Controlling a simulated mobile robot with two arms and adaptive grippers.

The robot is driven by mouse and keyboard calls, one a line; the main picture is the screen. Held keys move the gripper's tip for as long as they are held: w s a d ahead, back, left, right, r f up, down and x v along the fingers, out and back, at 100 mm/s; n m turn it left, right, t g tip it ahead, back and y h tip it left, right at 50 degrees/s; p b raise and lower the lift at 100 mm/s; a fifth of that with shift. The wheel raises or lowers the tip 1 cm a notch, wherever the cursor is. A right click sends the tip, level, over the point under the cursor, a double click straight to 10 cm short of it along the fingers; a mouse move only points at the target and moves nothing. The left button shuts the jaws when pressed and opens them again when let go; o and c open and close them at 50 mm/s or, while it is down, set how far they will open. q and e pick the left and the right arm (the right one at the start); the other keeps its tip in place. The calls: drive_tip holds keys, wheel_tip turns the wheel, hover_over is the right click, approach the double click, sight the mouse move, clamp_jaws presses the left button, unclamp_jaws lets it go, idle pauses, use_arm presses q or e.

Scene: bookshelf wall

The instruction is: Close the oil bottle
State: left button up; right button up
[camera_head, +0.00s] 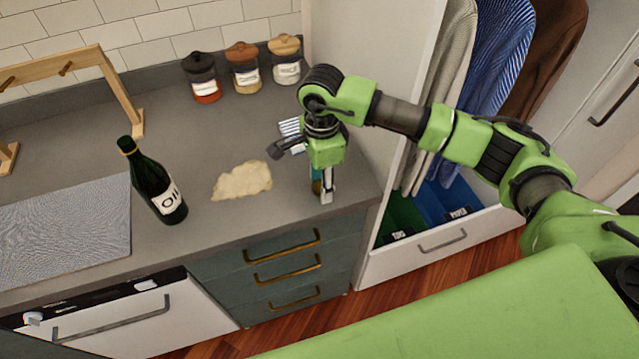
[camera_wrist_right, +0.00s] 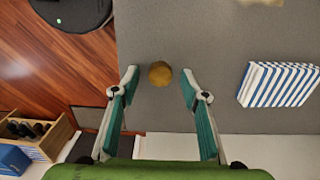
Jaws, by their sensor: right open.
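The dark green oil bottle (camera_head: 158,185) stands upright on the counter, left of centre in the head view, with a white "OIL" label. Its mouth is too small to make out clearly. A small round brown piece, which looks like the stopper (camera_wrist_right: 160,73), lies on the counter in the right wrist view. My right gripper (camera_head: 322,188) points down over the counter's right front corner, well to the right of the bottle. Its open fingers stand either side of the round piece, with a gap on both sides. My left gripper is not in view.
A flat pale patch (camera_head: 242,180) lies between the bottle and my right gripper. A blue-striped cloth (camera_wrist_right: 278,84) lies beside the gripper. Several lidded jars (camera_head: 243,68) stand at the back. A wooden rack (camera_head: 120,92) and a grey mat (camera_head: 70,228) are on the left.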

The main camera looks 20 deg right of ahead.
drive_tip(key=c, duration=0.7)
drive_tip(key=shift+c, duration=0.2)
drive_tip(key=shift+r, duration=0.1)
drive_tip(key=shift+r, duration=0.25)
wheel_tip(320, 180, up, 2)
drive_tip(key=shift+r+b, duration=0.15)
drive_tip(key=shift+b, duration=0.35)
drive_tip(key=s+a+r+b, duration=0.2)
drive_tip(key=s+r+b, duration=0.2)
drive_tip(key=s+r, duration=0.6)
drive_tip(key=shift+s+a, duration=0.15)
drive_tip(key=shift+s, duration=1.8)
